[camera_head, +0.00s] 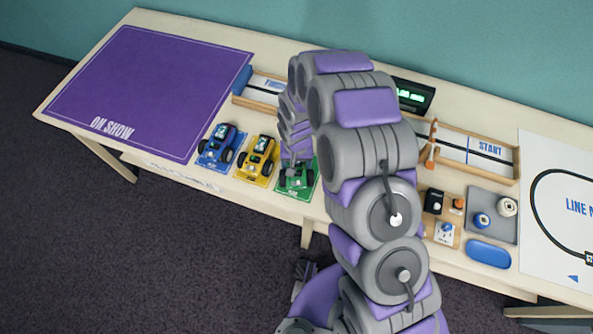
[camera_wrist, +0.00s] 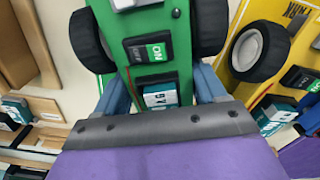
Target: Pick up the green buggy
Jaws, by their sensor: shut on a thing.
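The green buggy (camera_head: 292,181) is at the front of the table, over a green mat (camera_head: 306,189), partly hidden by my arm. My gripper (camera_head: 297,158) comes down on it from above. In the wrist view the buggy's green body (camera_wrist: 152,24), with black wheels and an ON switch, fills the top middle. My gripper (camera_wrist: 160,88) is shut on it there, with one blue-grey finger at each side of the body. I cannot tell whether the buggy is clear of the mat.
A yellow buggy (camera_head: 258,156) and a blue buggy (camera_head: 220,141) stand close by to the left. The purple ON SHOW mat (camera_head: 150,85) is bare. A wooden-edged START track (camera_head: 485,160) and a grey tray (camera_head: 503,227) lie to the right.

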